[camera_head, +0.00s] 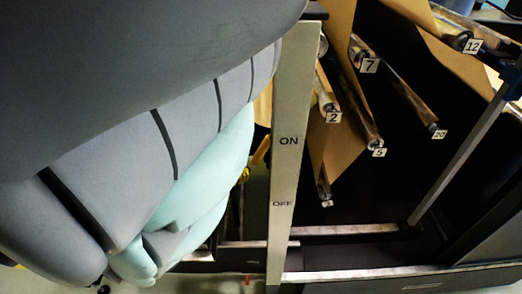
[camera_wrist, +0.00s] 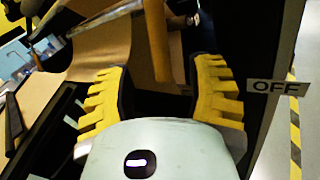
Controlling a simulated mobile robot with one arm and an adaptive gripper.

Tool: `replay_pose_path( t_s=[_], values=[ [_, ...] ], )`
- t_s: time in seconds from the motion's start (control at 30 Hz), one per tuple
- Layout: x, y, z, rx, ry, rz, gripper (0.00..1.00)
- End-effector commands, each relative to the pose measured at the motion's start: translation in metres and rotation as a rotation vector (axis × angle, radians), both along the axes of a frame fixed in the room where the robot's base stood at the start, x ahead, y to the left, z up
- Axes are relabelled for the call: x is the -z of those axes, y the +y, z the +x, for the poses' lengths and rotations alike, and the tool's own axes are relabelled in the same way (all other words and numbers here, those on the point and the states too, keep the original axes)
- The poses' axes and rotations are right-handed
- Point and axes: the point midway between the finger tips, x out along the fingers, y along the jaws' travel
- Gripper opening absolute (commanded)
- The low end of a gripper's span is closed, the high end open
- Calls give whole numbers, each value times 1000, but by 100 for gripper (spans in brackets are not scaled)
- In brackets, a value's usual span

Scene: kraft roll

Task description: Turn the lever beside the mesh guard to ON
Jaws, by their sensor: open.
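My gripper (camera_wrist: 158,72) is open in the wrist view, with its two yellow ridged fingers apart. A yellow-brown bar (camera_wrist: 157,38), which looks like the lever, reaches down between the fingers; I cannot tell whether either finger touches it. The OFF label (camera_wrist: 277,87) is to the right of the right finger. In the head view, the pale post (camera_head: 289,110) carries the ON label (camera_head: 289,141) above the OFF label (camera_head: 282,203). My arm covers the area left of the post, where only bits of yellow show. I cannot make out the mesh guard.
Right of the post in the head view is a dark frame with several numbered rollers, such as roller 7 (camera_head: 362,52), and brown paper sheets (camera_head: 333,150). A metal bar (camera_head: 463,150) slants across the right. A yellow-black floor stripe (camera_wrist: 294,125) shows in the wrist view.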

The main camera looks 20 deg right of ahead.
Motion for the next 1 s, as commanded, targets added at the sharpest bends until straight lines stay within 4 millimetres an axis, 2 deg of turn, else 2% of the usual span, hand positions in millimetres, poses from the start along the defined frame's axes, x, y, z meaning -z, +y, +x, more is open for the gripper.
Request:
replay_pose_path(
  t_s=[0.03,0.2,0.4,0.8,0.83,1.0],
  values=[
    [0,-11,2,3,1,-1,55],
    [1,-41,11,1,-2,2,55],
    [1,-63,18,0,-2,3,55],
    [1,-69,20,-3,-1,3,55],
    [1,-69,20,-3,-1,3,57],
    [1,-69,20,-3,-1,3,40]
  ],
)
